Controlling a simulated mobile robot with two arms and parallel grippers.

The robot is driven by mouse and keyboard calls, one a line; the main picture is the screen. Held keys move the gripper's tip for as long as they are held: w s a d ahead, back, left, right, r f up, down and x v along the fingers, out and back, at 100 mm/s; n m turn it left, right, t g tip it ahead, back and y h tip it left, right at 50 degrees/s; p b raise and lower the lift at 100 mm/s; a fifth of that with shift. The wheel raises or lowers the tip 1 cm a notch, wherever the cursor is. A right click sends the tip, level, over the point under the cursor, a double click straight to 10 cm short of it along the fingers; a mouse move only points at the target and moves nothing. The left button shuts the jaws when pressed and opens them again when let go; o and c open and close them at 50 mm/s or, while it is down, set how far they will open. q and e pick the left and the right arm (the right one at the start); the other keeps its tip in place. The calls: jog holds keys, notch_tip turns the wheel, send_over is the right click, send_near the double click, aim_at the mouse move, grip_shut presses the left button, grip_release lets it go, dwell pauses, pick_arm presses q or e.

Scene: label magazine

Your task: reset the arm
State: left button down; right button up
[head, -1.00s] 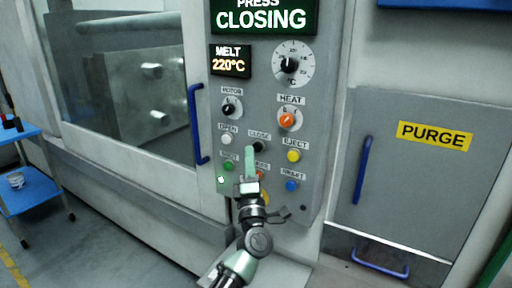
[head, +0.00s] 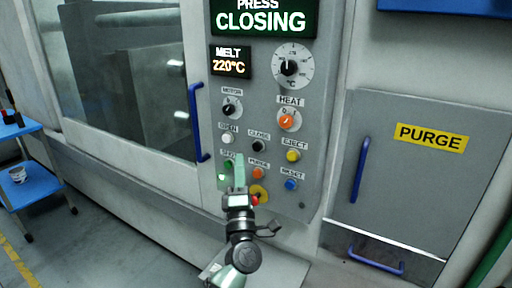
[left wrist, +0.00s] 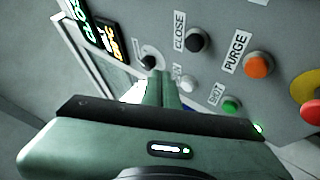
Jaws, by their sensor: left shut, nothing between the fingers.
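My left gripper (head: 238,162) is shut and empty in front of the grey control panel (head: 315,150). Its pale green fingers point up and partly overlap the green SHOT button (head: 228,164) in the head view. The black CLOSE button (head: 258,146) is clear of the fingers, up and to the right. In the left wrist view the shut fingers (left wrist: 161,88) show in front of the panel, with the CLOSE button (left wrist: 196,40) above right and the green button (left wrist: 232,105) to the right. Touching cannot be told. My right gripper is out of view.
The press display (head: 262,20) reads CLOSING; the melt display (head: 230,62) reads 220°C. An orange PURGE button (head: 258,172), a blue RESET button (head: 291,185) and a red-and-yellow knob (head: 260,193) are near the gripper. A blue handle (head: 198,122) stands left.

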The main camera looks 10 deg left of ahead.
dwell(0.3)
pick_arm(q)
jog(key=s+d+f+m+g+h, duration=0.1)
jog(key=s+f+m+g+h, duration=0.3)
jog(key=f, duration=0.9)
jog(key=s+d+f+m+g+h, duration=0.1)
jog(key=f+m, duration=0.5)
jog(key=f, duration=0.7)
jog(key=s+d+f+m+g+h, duration=0.1)
jog(key=s+f+m+g+h, duration=0.2)
jog(key=f, duration=1)
jog(key=s+a+f+m+g, duration=0.1)
jog(key=s+f+m+g, duration=0.2)
jog(key=s+f, duration=0.55)
jog(key=s+a+f+m+g, duration=0.25)
jog(key=s+f, duration=0.35)
jog(key=f, duration=0.5)
jog(key=s+a+f+m+g, duration=0.2)
jog(key=s+f, duration=0.3)
jog(key=s, duration=0.7)
jog(key=s+a+f+m+g+y, duration=0.1)
jog(key=s+f+g, duration=0.3)
jog(key=s, duration=0.9)
jog(key=s+a+f+m+g+y, duration=0.1)
jog(key=s+a+f+m+g, duration=0.2)
jog(key=s, duration=0.9)
notch_tip(320, 180, down, 4)
jog(key=shift+s+a+r, duration=0.15)
jog(key=shift+a+r, duration=0.05)
jog(key=shift+a, duration=0.3)
